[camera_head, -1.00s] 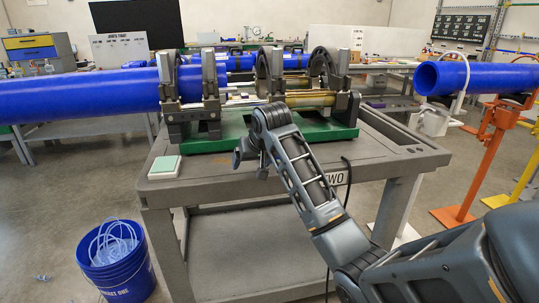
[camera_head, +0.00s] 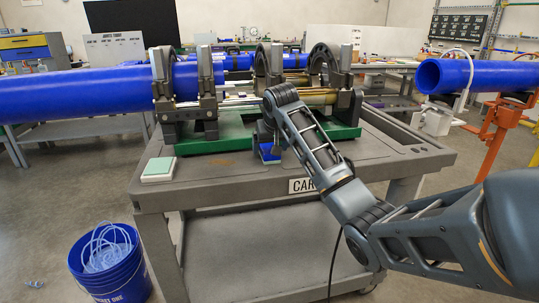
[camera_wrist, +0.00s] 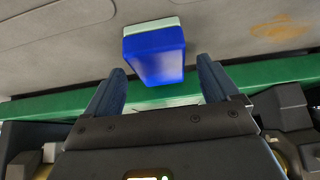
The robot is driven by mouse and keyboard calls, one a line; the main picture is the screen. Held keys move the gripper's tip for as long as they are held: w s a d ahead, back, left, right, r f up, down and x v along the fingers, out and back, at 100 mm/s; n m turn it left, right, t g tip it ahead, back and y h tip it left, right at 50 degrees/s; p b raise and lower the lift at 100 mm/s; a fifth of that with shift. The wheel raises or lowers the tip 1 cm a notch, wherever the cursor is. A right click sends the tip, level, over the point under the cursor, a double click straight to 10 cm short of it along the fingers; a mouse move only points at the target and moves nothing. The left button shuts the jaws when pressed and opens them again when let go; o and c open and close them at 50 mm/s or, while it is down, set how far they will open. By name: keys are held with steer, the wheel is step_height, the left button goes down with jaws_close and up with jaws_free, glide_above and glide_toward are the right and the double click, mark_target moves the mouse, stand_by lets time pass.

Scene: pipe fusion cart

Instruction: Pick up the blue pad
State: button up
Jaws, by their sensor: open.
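The blue pad (camera_head: 270,153) is a small block on the grey cart top, in front of the green base of the pipe machine. It also shows in the wrist view (camera_wrist: 155,55), with a thin pale green and white edge beyond its blue face. My gripper (camera_head: 267,142) points down at the pad, and the arm hides part of this in the head view. In the wrist view my gripper (camera_wrist: 160,82) is open, with one dark blue finger towards each side of the pad. Nothing is held. I cannot tell whether the fingers touch it.
A pale green and white pad (camera_head: 158,169) lies on the cart's left side. The pipe machine's green base (camera_head: 215,138) stands close behind the blue pad, with a blue pipe (camera_head: 75,94) clamped in it. A blue bucket (camera_head: 112,268) stands on the floor at left.

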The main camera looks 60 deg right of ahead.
mark_target(269, 148)
steer(key=shift+x, duration=1.05)
steer(key=c, duration=1.2)
steer(key=shift+o, duration=0.2)
steer(key=shift+r, duration=0.15)
step_height(269, 148, up, 4)
steer(key=shift+w+r, duration=0.1)
steer(key=shift+r, duration=0.05)
steer(key=s+d+r, duration=0.5)
steer(key=s+r, duration=0.1)
steer(key=s, duration=0.4)
steer(key=shift+s+d+r, duration=0.2)
steer(key=shift+s+r, duration=0.05)
